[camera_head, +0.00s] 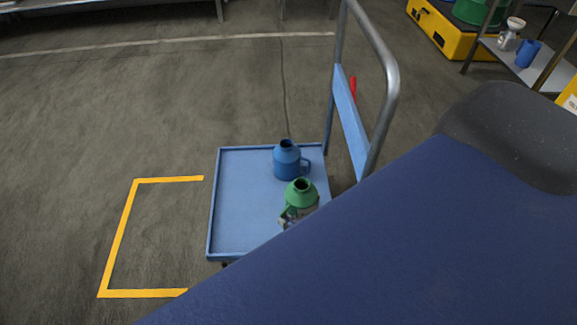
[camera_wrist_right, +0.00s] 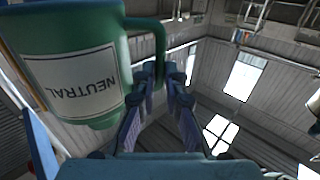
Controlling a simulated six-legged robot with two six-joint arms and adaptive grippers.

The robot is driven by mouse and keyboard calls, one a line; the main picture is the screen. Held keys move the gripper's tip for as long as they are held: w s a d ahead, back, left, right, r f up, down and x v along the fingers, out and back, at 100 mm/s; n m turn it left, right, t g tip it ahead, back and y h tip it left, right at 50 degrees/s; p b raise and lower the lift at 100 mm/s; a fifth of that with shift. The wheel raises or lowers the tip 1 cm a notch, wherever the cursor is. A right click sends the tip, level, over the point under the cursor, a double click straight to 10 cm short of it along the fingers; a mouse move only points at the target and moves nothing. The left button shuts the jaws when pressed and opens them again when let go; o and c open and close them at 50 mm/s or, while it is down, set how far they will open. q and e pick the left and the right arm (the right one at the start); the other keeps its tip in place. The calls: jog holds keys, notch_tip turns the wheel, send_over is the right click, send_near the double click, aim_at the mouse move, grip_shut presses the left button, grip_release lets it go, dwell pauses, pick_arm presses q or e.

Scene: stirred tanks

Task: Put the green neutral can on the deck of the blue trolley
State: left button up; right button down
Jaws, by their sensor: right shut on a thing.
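The green neutral can (camera_head: 301,193) shows over the right part of the blue trolley's deck (camera_head: 240,200) in the head view. My blue arm link hides the area just below it, so I cannot tell whether its base touches the deck. My right gripper (camera_head: 286,221) is at the can's handle side, mostly hidden. In the right wrist view the can (camera_wrist_right: 75,75), with its white NEUTRAL label, fills the upper left, and the right gripper's fingers (camera_wrist_right: 166,78) are shut on its handle. My left gripper is not in view.
A blue can (camera_head: 287,162) stands on the deck just behind the green one. The trolley's push handle (camera_head: 385,75) rises at the right. The deck's left half is bare. Yellow floor tape (camera_head: 122,235) lies to the left.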

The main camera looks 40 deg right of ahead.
jog(key=shift+w+f+b, duration=0.1)
jog(key=shift+f+b, duration=1.5)
jog(key=shift+f, duration=0.2)
jog(key=shift+r, duration=0.1)
jog(key=c, duration=1.8)
grip_release()
jog(key=shift+f, duration=0.2)
jog(key=o, duration=0.4)
jog(key=shift+r, duration=0.1)
jog(key=p+v, duration=0.1)
jog(key=v, duration=1.1)
jog(key=shift+p, duration=0.4)
